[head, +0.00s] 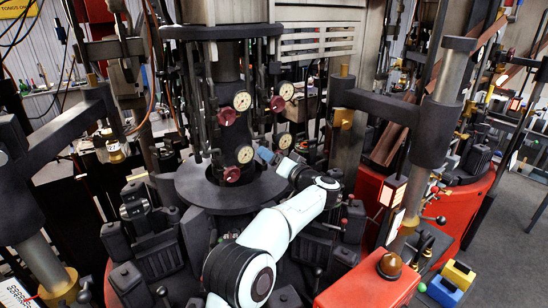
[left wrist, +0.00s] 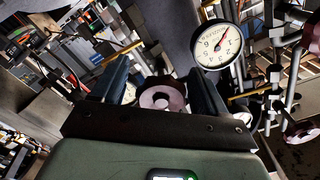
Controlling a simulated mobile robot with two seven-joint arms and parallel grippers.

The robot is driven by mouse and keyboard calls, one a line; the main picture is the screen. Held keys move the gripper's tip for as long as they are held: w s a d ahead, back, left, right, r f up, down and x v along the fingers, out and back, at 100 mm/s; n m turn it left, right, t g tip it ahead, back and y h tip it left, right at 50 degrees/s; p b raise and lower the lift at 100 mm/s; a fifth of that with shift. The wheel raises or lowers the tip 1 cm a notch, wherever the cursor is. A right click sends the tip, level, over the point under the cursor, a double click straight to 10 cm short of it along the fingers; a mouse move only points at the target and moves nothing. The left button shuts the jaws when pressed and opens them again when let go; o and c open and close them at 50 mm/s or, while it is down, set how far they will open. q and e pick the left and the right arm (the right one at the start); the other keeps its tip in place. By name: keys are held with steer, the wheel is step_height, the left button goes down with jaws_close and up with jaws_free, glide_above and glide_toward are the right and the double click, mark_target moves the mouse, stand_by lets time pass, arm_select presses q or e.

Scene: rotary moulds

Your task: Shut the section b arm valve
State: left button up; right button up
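In the left wrist view a dull red round valve wheel (left wrist: 162,97) sits between the two fingers of my left gripper (left wrist: 158,84). The fingers are spread, one on each side of the wheel, and do not look closed on it. In the head view my left gripper (head: 264,154) is at the central column, just below a gauge (head: 284,140), and hides what is behind it. Other red valve wheels show at the upper left (head: 228,116), upper right (head: 277,103) and lower left (head: 232,174). I cannot read which is section b. My right gripper is not in view.
A white dial gauge (left wrist: 216,45) stands close to the right finger in the left wrist view, with pipes beside it. Another red wheel (left wrist: 302,133) is at far right. In the head view, a dark round plate (head: 197,189) and thick machine arms (head: 62,135) crowd the column.

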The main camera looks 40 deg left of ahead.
arm_select(q)
steer(key=shift+r, duration=0.1)
steer(key=shift+d, duration=0.15)
steer(key=shift+d, duration=0.3)
steer(key=b+v, duration=0.1)
steer(key=v, duration=1.1)
steer(key=shift+s+d+b, duration=0.25)
steer(key=shift+b, duration=0.1)
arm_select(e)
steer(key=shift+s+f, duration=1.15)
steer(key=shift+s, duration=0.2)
